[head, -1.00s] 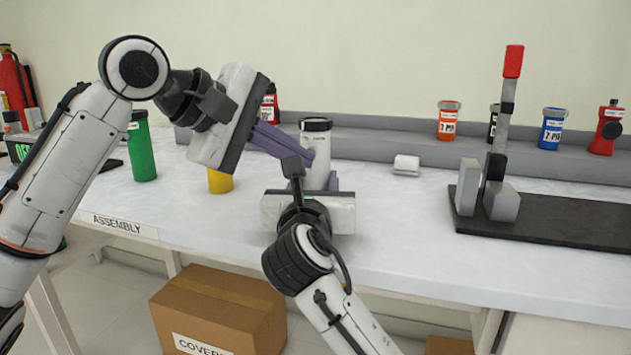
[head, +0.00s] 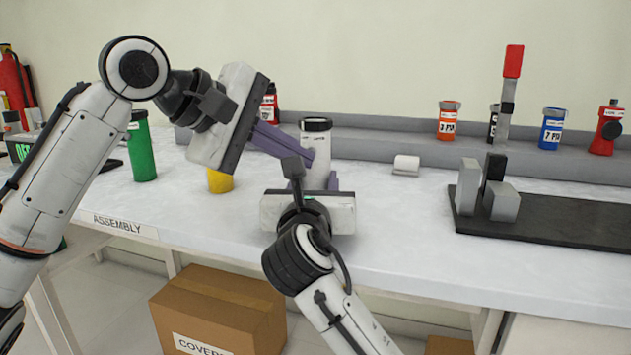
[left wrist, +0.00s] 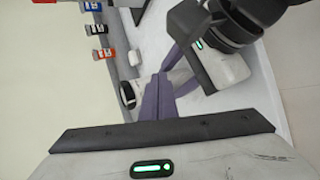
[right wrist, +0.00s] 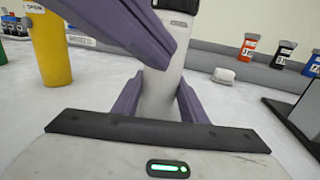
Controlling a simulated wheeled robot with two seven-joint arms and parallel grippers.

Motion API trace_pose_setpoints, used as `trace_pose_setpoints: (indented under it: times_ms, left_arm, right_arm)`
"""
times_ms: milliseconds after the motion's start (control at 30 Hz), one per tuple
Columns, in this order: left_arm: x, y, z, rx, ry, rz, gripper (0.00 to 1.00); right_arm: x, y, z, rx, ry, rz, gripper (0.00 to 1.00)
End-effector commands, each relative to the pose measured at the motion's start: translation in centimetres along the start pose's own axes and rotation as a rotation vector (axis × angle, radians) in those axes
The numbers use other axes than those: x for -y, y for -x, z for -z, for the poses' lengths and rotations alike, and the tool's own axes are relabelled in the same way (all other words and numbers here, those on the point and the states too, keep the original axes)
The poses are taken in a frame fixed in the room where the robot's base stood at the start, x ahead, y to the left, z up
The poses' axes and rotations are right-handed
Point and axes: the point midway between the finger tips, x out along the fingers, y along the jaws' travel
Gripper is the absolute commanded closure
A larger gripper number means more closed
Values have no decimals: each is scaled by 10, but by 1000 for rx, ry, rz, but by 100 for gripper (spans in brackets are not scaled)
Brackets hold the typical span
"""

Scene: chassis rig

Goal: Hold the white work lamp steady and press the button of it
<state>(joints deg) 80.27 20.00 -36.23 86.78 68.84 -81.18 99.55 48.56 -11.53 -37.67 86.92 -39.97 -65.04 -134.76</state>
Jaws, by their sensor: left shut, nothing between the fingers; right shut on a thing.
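The white work lamp (head: 317,165) is an upright white cylinder with a black cap, standing on the bench. My right gripper (right wrist: 160,98) is shut on its lower body, one purple finger on each side. My left gripper (head: 308,154) is shut and empty. It comes in slanting from the upper left, its fingertips close to the lamp's upper side, below the cap. In the right wrist view its fingers cross in front of the lamp (right wrist: 168,80). I cannot tell whether they touch it. I cannot make out the button.
A green cylinder (head: 143,148) and a yellow one (head: 220,181) stand to the left. A white block (head: 406,165) lies to the right. A dark plate (head: 570,222) with grey blocks is farther right. Several labelled bottles line the back ledge.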

Motion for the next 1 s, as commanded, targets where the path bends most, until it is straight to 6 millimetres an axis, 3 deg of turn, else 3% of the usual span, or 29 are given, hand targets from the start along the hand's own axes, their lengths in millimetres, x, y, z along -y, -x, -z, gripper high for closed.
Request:
trace_pose_setpoints:
  times_ms: [1000]
  left_arm:
    - [-5, -6, 4, 0, 0, 0, 100]
  right_arm:
    - [0, 0, 1, -2, 0, 1, 92]
